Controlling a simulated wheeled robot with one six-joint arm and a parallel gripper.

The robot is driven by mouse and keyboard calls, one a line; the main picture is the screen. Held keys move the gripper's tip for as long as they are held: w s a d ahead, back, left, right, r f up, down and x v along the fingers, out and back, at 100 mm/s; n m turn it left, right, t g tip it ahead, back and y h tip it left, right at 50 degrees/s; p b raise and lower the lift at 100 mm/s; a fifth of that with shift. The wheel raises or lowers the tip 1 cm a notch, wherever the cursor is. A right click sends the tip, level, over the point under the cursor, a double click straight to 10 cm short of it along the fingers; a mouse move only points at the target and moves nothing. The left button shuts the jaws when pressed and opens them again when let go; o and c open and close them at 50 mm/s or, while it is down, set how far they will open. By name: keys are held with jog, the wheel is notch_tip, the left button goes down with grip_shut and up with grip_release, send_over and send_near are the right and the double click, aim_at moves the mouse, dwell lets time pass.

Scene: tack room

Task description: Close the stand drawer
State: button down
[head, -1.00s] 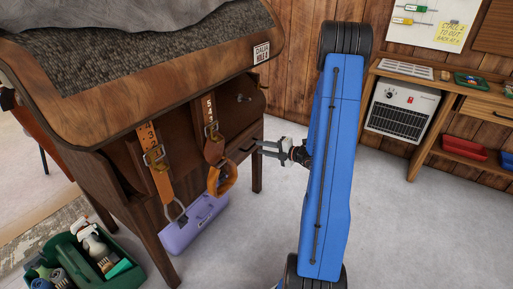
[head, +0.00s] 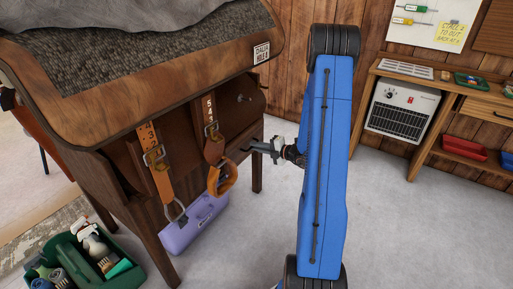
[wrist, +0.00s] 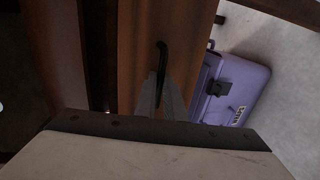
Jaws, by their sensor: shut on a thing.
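The wooden stand (head: 150,215) fills the left of the head view. Its drawer front (wrist: 190,45) shows in the wrist view as a brown panel with a black bar handle (wrist: 162,52). A dark gap runs along the panel's left side; I cannot tell how far the drawer is out. My gripper (wrist: 162,92) is shut on the handle, its fingers on either side of the bar. In the head view my gripper (head: 250,147) is at the stand's right end, where the drawer is mostly hidden.
Orange-brown straps (head: 158,175) hang from the stand's side. A purple case (head: 190,228) lies on the floor below; it also shows in the wrist view (wrist: 240,85). A green tote (head: 95,272) stands at the lower left. The floor right of my arm is clear up to the bench (head: 415,130).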

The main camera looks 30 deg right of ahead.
aim_at(247, 143)
jog(key=shift+r+x, duration=0.2)
jog(key=shift+x, duration=0.8)
jog(key=shift+r+x, duration=0.2)
jog(key=shift+x, duration=0.8)
jog(key=shift+w, duration=0.15)
jog(key=c, duration=1.8)
grip_release()
jog(key=shift+a, duration=0.1)
jog(key=shift+c, duration=0.2)
jog(key=v, duration=1.7)
